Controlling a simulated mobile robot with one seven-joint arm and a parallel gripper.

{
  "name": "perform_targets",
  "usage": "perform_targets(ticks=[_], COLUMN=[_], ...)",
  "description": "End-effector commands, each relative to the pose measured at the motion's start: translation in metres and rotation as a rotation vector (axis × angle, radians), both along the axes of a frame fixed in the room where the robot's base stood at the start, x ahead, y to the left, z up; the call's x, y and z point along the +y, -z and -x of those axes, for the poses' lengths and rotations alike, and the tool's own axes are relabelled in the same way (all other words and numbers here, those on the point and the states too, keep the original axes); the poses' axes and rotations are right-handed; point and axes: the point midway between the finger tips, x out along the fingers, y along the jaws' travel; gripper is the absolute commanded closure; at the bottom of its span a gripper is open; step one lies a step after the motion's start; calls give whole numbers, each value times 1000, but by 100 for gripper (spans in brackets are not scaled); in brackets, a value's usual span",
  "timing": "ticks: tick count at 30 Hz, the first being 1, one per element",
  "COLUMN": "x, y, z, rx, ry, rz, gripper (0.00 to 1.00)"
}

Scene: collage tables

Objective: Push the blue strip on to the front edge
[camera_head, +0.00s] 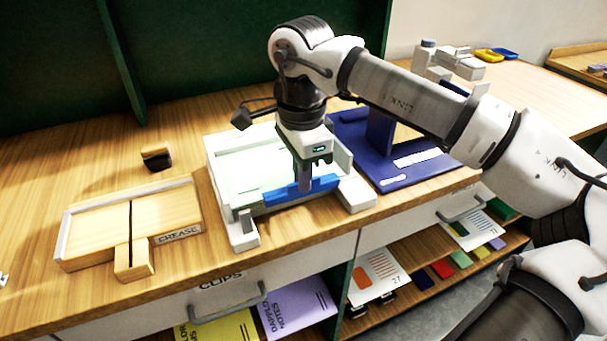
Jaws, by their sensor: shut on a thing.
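The blue strip (325,184) lies lengthwise along the front of the white tray-like holder (221,176), which has pale sheets or a bed inside. My gripper (304,180) points straight down over the middle of the strip and is shut on it. The fingers hide part of the strip's middle. The front edge of the holder lies just below the strip, between two white blocks at its front corners (243,231). I cannot tell whether the strip touches that edge.
A wooden board marked CREASE (95,222) and a small dark block (156,158) lie to the left. A dark blue stand (400,170) is to the right, behind my arm. Drawers and a shelf with cards (375,275) are below the tabletop's front edge.

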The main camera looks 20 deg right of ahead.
Motion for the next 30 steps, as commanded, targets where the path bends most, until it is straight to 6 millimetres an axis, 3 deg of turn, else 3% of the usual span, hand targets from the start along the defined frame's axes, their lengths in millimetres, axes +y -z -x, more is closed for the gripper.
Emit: perform_targets(ticks=[14,15,21,30], x=[0,0,0,0], y=[0,0,0,-1], z=[0,0,0,0], rx=[0,0,0,0], ry=[0,0,0,0], rz=[0,0,0,0], gripper=[100,92,68,68])
